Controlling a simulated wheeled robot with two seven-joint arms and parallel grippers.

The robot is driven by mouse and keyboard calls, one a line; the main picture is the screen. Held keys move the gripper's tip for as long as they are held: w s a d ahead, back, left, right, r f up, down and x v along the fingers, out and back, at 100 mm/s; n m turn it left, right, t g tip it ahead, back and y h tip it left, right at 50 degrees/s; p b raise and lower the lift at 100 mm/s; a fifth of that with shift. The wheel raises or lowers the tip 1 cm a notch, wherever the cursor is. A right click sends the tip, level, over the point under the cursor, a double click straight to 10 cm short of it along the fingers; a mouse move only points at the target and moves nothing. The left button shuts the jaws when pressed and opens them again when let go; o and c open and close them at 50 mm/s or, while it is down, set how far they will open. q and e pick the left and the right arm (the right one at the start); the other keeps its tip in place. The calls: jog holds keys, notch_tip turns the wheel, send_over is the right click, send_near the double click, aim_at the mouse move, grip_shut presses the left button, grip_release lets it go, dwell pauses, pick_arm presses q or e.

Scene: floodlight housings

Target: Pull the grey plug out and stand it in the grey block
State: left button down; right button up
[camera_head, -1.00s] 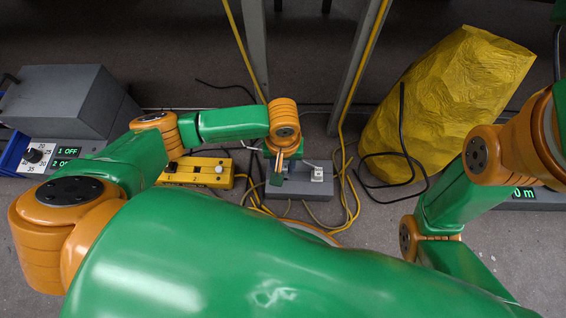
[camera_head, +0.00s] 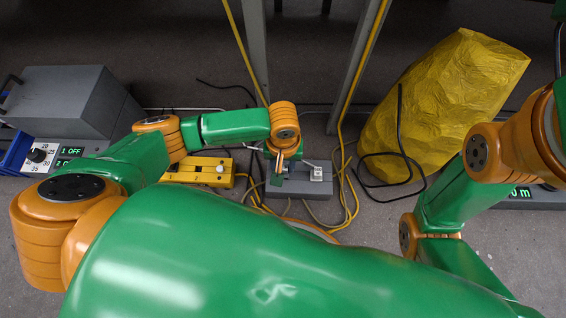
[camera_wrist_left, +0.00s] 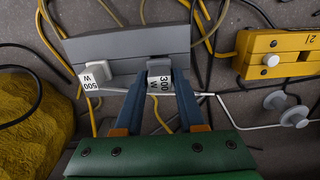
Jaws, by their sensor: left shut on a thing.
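My left gripper (camera_wrist_left: 160,88) is shut on a grey plug (camera_wrist_left: 159,68) labelled 300 W, at the grey block (camera_wrist_left: 115,48) in the left wrist view. The plug overlaps the block's near side; I cannot tell how deep it sits. A second plug (camera_wrist_left: 88,79), labelled 500 W, is at the block's left part in that view. In the head view the left gripper (camera_head: 279,176) points down over the left part of the grey block (camera_head: 300,190), hiding the plug it holds. My right arm shows at the right, but its gripper does not.
A yellow block (camera_head: 205,171) with a pale knob lies left of the grey block. Pale round parts (camera_wrist_left: 285,108) and loose cables lie on the floor. A yellow bag (camera_head: 445,100) stands to the right, a grey box (camera_head: 65,95) to the left. Metal legs rise behind.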

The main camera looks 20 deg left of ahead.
pick_arm(q)
jog(key=shift+f+b, duration=0.35)
jog(key=shift+f, duration=0.6)
jog(key=shift+c, duration=2.1)
grip_release()
